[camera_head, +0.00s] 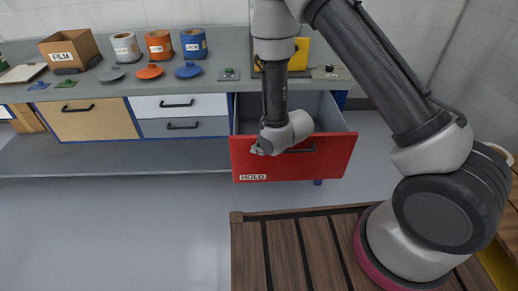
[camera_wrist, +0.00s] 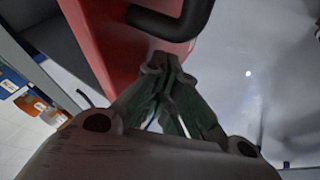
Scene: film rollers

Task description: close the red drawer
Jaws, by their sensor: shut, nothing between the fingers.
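The red drawer (camera_head: 325,166) stands pulled out from under the bench, with its grey inside showing from above. Its front carries a white "HOLD" label and a dark bar handle (camera_head: 303,149). My arm hangs down in front of the drawer, and the wrist covers part of its front and handle. In the wrist view, my gripper (camera_wrist: 162,68) is shut and empty, its fingertips close to the red front (camera_wrist: 98,40) and just below the black handle (camera_wrist: 178,22). I cannot tell whether the fingertips touch the front.
The grey bench (camera_head: 130,84) holds a cardboard box (camera_head: 69,49), white, orange and blue canisters, and coloured lids. A tan drawer (camera_head: 87,119), a white drawer (camera_head: 180,106) and a grey drawer (camera_head: 184,127) are closed at the left. A slatted wooden deck (camera_head: 300,250) lies nearer me. The floor at the left is clear.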

